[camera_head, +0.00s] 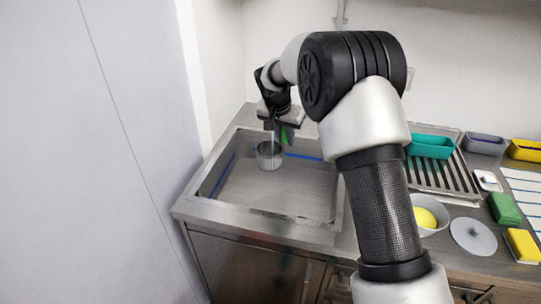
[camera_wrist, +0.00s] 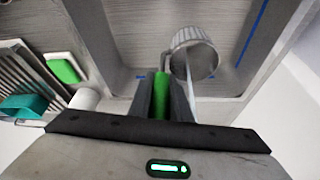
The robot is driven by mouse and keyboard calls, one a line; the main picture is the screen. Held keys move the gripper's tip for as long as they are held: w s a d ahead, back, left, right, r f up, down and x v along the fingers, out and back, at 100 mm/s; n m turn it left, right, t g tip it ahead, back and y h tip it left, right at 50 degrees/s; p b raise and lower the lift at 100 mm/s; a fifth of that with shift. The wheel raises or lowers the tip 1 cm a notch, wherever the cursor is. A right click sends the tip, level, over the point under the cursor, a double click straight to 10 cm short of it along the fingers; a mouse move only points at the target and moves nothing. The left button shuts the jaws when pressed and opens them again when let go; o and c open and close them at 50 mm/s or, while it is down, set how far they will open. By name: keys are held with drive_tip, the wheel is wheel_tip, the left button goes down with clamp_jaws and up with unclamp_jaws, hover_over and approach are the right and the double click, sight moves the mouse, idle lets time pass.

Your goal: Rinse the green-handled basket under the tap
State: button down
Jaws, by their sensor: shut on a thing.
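The basket (camera_head: 268,156) is a small grey ribbed cup, held inside the sink basin (camera_head: 240,190) toward its back. It looks roughly upright. Its green handle (camera_head: 286,135) rises to my gripper (camera_head: 283,118). In the wrist view, my gripper (camera_wrist: 161,97) is shut on the green handle (camera_wrist: 161,92), with the basket (camera_wrist: 193,55) just beyond the fingers. A thin pale streak runs to the basket's mouth in the wrist view; it may be water. The tap is mostly hidden behind my gripper and arm in the head view, so I cannot make out its spout.
Blue lines mark the basin walls. Right of the sink stand a drain rack (camera_head: 455,180) with a teal tub (camera_head: 430,146), a bowl with something yellow (camera_head: 425,218), a grey disc (camera_head: 473,236), a green block (camera_head: 504,208) and a yellow block (camera_head: 522,245). A wall closes the left side.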

drive_tip(key=shift+d, duration=0.2)
drive_tip(key=s+d+b, duration=0.2)
drive_tip(key=s+b, duration=0.3)
drive_tip(key=s, duration=0.2)
drive_tip(key=shift+s, duration=0.35)
idle(0.3)
idle(1.1)
drive_tip(key=s+d+r, duration=0.1)
drive_tip(key=s+r, duration=0.3)
drive_tip(key=s, duration=0.1)
idle(0.4)
drive_tip(key=shift+d, duration=0.15)
idle(0.6)
